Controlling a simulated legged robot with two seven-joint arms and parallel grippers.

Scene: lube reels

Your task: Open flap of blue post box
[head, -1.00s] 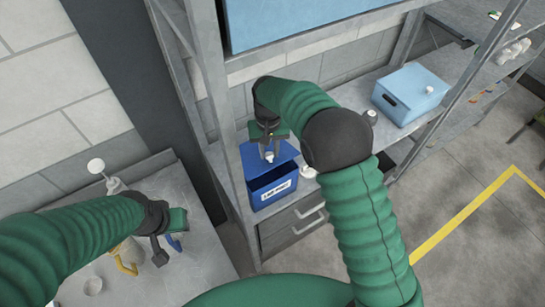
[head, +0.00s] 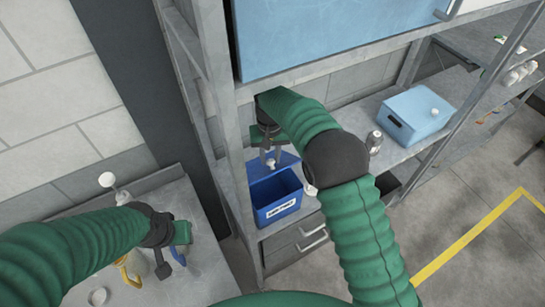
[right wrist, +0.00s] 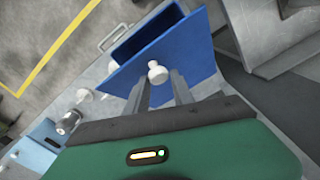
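The blue post box (head: 278,205) with a white label stands on the lower shelf in the head view. Its blue flap (right wrist: 190,50) is raised, tilted up at the back, and the dark inside of the box shows. A white knob (right wrist: 157,72) sticks out of the flap; it also shows in the head view (head: 270,164). My right gripper (head: 270,158) has its two fingertips on either side of the knob and appears shut on it. My left gripper (head: 170,262) hangs over the table at lower left, away from the box; its fingers are hard to make out.
A light blue box (head: 415,115) with a white knob stands further right on the shelf, with a small canister (head: 374,142) beside it. A blue cabinet front (head: 335,35) hangs above the right arm. Grey rack posts stand close left of the post box. Drawers are below it.

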